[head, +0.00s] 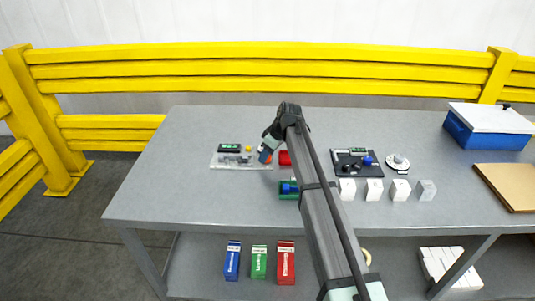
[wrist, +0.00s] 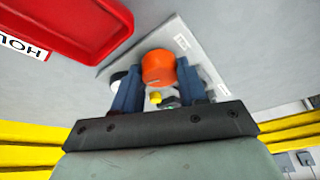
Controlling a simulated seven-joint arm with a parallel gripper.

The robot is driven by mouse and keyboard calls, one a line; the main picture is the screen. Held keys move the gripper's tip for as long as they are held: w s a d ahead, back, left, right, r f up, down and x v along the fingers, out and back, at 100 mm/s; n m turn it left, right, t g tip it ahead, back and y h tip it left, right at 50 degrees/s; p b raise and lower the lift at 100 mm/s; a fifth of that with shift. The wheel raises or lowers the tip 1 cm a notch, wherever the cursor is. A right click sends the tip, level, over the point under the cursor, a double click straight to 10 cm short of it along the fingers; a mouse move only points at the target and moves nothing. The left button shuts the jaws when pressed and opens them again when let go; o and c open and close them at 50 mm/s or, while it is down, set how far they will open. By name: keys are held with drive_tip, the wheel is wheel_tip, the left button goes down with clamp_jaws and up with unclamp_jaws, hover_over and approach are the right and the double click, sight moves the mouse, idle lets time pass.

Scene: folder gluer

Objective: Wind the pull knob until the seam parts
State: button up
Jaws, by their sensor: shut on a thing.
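An orange knob (wrist: 158,67) sits between the two blue fingers of my gripper (wrist: 157,84) in the wrist view. The fingers are shut on its sides. Beyond it lies a pale plate (wrist: 198,50) with a small white label, a yellow part and a dark part partly hidden by my fingers. In the head view my gripper (head: 266,154) is at the right end of this pale plate (head: 226,165), which carries a dark display (head: 229,148) and a yellow button (head: 248,149). Only a little orange shows by the fingertips there. I cannot make out a seam.
A red tray (wrist: 75,28) is close beside my gripper. In the head view a green tray (head: 286,196) holds a blue part. A black panel (head: 357,170), a round white dial (head: 397,163) and several white blocks (head: 374,190) stand to the right. The table's left end is clear.

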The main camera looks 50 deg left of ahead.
drive_tip(key=m+t, duration=0.1)
drive_tip(key=m, duration=0.3)
drive_tip(key=m+t, duration=0.1)
drive_tip(key=m, duration=0.1)
drive_tip(key=shift+s+d+t, duration=0.1)
drive_tip(key=shift+s+t, duration=0.15)
drive_tip(key=shift+t, duration=0.05)
drive_tip(key=m+t, duration=0.1)
drive_tip(key=m, duration=0.2)
drive_tip(key=m+t+h, duration=0.1)
drive_tip(key=m, duration=0.2)
drive_tip(key=shift+s+m, duration=0.15)
drive_tip(key=shift+m, duration=0.25)
drive_tip(key=m, duration=0.2)
drive_tip(key=m+h, duration=0.1)
drive_tip(key=m, duration=0.1)
drive_tip(key=m+t+h, duration=0.1)
drive_tip(key=m, duration=0.1)
drive_tip(key=shift+a, duration=0.35)
drive_tip(key=m, duration=0.2)
drive_tip(key=m+h, duration=0.1)
drive_tip(key=shift+a+m+h, duration=0.15)
drive_tip(key=shift+m+h, duration=0.15)
drive_tip(key=shift+m, duration=0.1)
drive_tip(key=shift+s+m+h, duration=0.1)
drive_tip(key=shift+m+h, duration=0.5)
drive_tip(key=shift+m, duration=0.9)
drive_tip(key=o, duration=0.8)
drive_tip(key=shift+r, duration=0.1)
